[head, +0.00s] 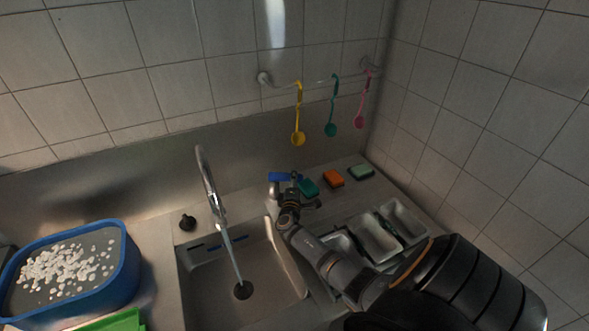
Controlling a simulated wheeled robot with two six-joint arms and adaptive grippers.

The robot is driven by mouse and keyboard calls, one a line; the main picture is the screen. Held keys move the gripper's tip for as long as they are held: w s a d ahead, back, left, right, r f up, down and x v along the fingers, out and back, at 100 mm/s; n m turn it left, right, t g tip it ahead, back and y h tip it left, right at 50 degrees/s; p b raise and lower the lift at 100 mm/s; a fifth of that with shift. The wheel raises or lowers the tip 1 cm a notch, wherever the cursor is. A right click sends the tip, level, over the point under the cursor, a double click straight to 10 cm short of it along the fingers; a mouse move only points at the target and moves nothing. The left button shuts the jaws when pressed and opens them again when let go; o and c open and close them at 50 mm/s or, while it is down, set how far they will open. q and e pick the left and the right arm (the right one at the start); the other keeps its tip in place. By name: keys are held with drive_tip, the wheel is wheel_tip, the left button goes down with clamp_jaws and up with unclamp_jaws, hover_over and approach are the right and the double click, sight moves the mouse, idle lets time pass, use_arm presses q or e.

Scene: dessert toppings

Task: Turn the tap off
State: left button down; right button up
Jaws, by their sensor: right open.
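The tap spout (207,180) is a tall curved chrome pipe behind the sink (205,290). A stream of water (232,258) runs from it down to the drain (243,291). The gripper partly hides the lever's right side. My left gripper is out of view.
Metal trays (378,240) sit right of the sink. A blue tub (128,262) with white pieces stands left. Spoons hang from a rail (318,82). A black knob (187,222) stands behind the sink.

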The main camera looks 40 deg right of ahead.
drive_tip(key=shift+d+r, duration=0.1)
drive_tip(key=shift+r, duration=0.05)
clamp_jaws()
idle(0.4)
